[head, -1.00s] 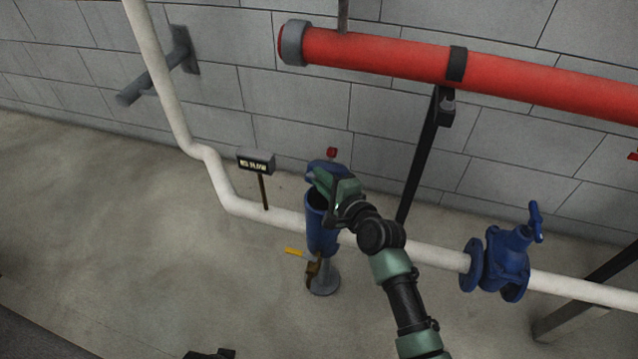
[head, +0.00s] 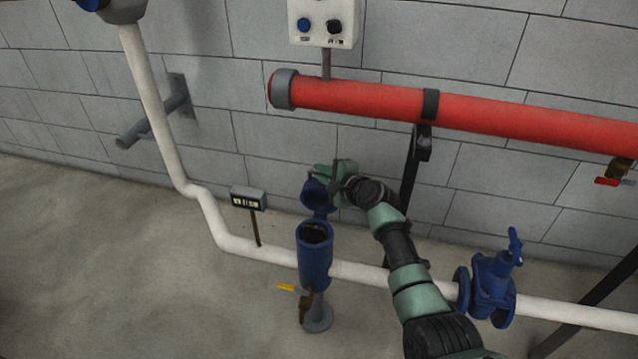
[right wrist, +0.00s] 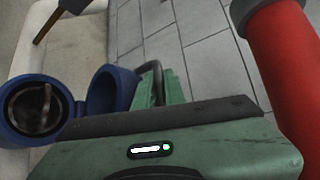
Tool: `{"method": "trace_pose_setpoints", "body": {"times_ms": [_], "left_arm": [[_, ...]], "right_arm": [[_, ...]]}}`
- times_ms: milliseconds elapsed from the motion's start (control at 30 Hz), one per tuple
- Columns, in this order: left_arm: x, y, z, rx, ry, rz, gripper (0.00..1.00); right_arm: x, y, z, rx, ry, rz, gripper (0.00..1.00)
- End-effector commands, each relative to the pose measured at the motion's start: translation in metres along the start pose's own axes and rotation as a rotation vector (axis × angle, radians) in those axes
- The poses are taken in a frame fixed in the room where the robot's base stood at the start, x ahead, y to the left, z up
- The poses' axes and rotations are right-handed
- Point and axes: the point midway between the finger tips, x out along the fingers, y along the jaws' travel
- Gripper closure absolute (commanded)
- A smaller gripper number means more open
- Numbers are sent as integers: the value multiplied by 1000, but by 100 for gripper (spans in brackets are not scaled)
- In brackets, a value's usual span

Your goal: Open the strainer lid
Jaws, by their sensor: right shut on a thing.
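The blue strainer body (head: 315,258) stands upright on the white pipe, its dark round mouth uncovered; the mouth also shows in the right wrist view (right wrist: 38,108). The blue strainer lid (head: 318,196) is swung up and stands tilted back on the far side of the mouth. In the right wrist view the hollow lid (right wrist: 108,92) is beside the mouth. My green right gripper (head: 328,173) is at the upper part of the lid, shut on it; the exact grip is partly hidden. My left gripper is not in view.
A red pipe (head: 370,102) runs along the wall above my right arm. A white pipe (head: 270,252) passes the strainer, with a blue valve (head: 490,285) to the right. A small sign (head: 248,198) stands left, and a yellow-handled valve (head: 287,287) is low on the strainer.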

Motion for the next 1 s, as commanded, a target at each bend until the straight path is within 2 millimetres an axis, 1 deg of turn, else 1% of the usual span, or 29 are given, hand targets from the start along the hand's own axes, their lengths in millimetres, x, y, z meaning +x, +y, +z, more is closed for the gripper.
{"method": "trace_pose_setpoints", "body": {"times_ms": [33, 167, 300, 533, 900, 933, 1000], "left_arm": [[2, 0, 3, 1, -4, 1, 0], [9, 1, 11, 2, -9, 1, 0], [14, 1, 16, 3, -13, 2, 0], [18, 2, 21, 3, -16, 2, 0], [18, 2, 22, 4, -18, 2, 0], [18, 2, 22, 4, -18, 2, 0], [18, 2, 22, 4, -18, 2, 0]], "right_arm": [[4, -3, 4, 3, -9, 3, 100], [10, -8, -2, 32, -9, 29, 100], [14, -8, -6, 67, -8, 66, 100], [16, -8, -10, 93, -9, 94, 100], [16, -6, -10, 97, -9, 97, 100], [16, -6, -10, 97, -9, 98, 86], [16, -6, -10, 97, -9, 98, 68]]}}
